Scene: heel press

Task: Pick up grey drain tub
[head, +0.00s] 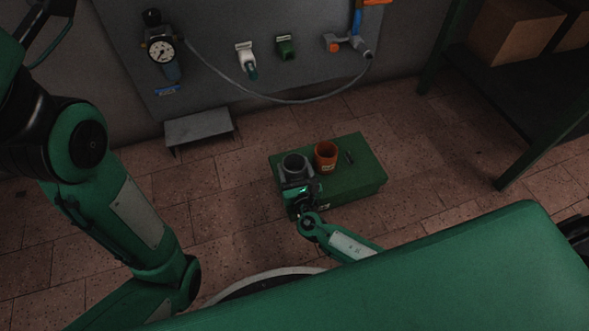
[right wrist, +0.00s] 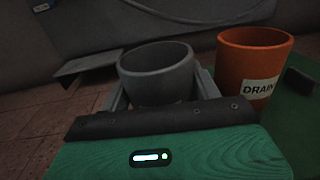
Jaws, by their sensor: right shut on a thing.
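The grey drain tub (head: 295,161) is at the left end of a low green box (head: 358,187). It also shows in the right wrist view (right wrist: 158,75), upright between the two fingers. My right gripper (head: 295,176) is shut on the tub, with a finger on each side of it. The gripper hides the tub's lower part, so I cannot tell whether its base touches the box top. My left arm comes in from the left in the head view, but its gripper is not in view.
An orange tub (head: 325,156) labelled "DRAIN" (right wrist: 262,88) stands close to the right of the grey tub. A small dark item (head: 349,157) lies beside it. A grey step (head: 198,129) stands by the wall panel. A dark shelf with boxes (head: 515,28) is at right.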

